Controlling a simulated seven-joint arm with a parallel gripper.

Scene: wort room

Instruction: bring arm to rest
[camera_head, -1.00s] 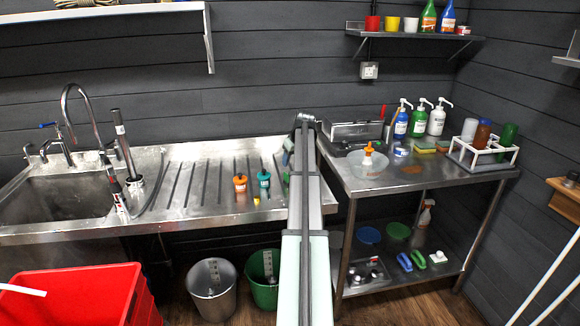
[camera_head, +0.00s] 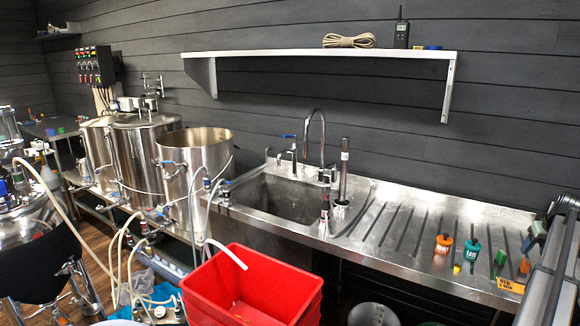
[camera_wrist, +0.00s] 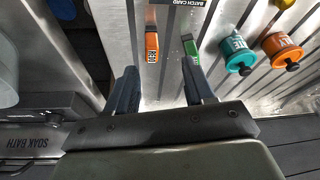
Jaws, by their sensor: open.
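My gripper shows in the wrist view (camera_wrist: 160,72) with its two dark fingers spread apart and nothing between them. It is over the ribbed steel drainboard (camera_wrist: 222,88). A small orange item (camera_wrist: 152,48) and a small green item (camera_wrist: 190,48) lie just beyond the fingertips, apart from each other. In the head view my arm enters at the right edge, beside the drainboard (camera_head: 385,225); its end is partly cut off there.
A teal bottle (camera_head: 472,250) and an orange bottle (camera_head: 444,243) stand on the drainboard near a yellow card (camera_head: 510,286). A sink (camera_head: 285,197) with a tall tap, a red bin (camera_head: 255,290) and steel kettles (camera_head: 200,155) are further left. A shelf (camera_head: 320,56) hangs above.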

